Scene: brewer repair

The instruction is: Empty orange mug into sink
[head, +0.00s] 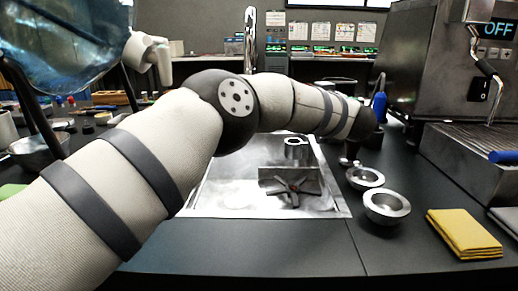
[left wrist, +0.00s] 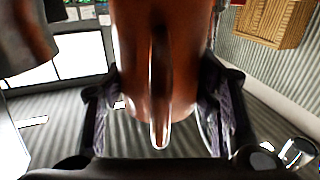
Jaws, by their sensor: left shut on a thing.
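In the left wrist view the orange mug (left wrist: 190,40) fills the upper middle, brown-orange and glossy, with its handle (left wrist: 160,90) facing the camera. My left gripper (left wrist: 158,105) is shut on the mug, with a dark finger on each side of it. The mug's opening and contents are out of sight. In the head view my left arm reaches across above the metal sink (head: 215,195). The gripper and mug do not show there. I cannot tell the mug's tilt. My right gripper is in neither view.
In the sink are a dark star-shaped part (head: 293,190) and a metal cup (head: 296,150). A faucet (head: 250,40) rises behind. Small metal bowls (head: 387,206) and a folded yellow cloth (head: 464,233) lie right of the sink. An espresso machine (head: 415,50) stands at far right.

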